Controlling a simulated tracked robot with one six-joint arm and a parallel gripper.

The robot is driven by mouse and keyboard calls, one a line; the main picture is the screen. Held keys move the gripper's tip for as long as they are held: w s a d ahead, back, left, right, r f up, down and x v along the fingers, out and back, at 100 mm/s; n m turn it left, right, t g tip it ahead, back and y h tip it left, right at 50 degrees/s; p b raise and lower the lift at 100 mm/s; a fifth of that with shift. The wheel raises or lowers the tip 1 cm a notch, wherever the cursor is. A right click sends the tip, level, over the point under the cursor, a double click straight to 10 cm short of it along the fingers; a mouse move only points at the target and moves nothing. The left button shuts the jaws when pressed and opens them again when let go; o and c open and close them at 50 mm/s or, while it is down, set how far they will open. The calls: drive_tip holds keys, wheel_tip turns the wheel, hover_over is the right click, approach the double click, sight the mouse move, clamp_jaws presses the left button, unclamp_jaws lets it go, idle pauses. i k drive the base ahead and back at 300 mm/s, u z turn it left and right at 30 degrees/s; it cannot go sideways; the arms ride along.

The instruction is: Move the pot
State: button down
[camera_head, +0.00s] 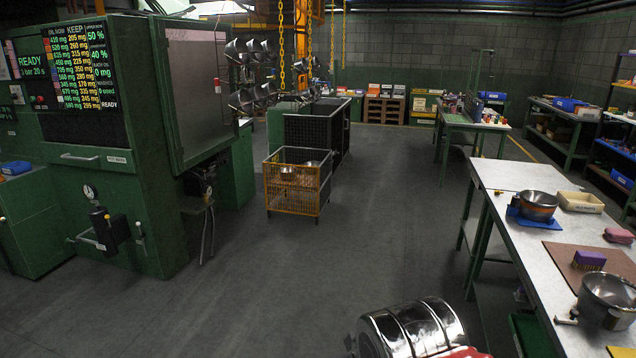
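Several steel pots are in view, and I cannot tell which one the task means. One pot (538,206) sits on a blue mat (515,216) on the right workbench. Another pot (608,298) stands nearer, at the right edge of the same bench. Two pots (288,173) lie inside the yellow wire cage (292,198) on the floor. More dark metal pots (250,50) hang in rows on a rack behind the green machine. Polished metal and red parts at the bottom edge look like my own arm. No gripper fingers show.
The right workbench (505,175) also bears a cream tray (580,202), a purple brush (589,260) and a pink block (618,236). A large green machine (110,190) stands left. A dark mesh bin (308,130) is behind the cage. Yellow chains hang above. The middle floor is clear.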

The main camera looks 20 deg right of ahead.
sight(608, 305)
drive_tip(key=z, duration=0.35)
drive_tip(key=i, duration=0.8)
drive_tip(key=z, duration=0.5)
drive_tip(key=i, duration=0.75)
drive_tip(key=z, duration=0.45)
drive_tip(key=i, duration=1.6)
drive_tip(key=z, duration=0.2)
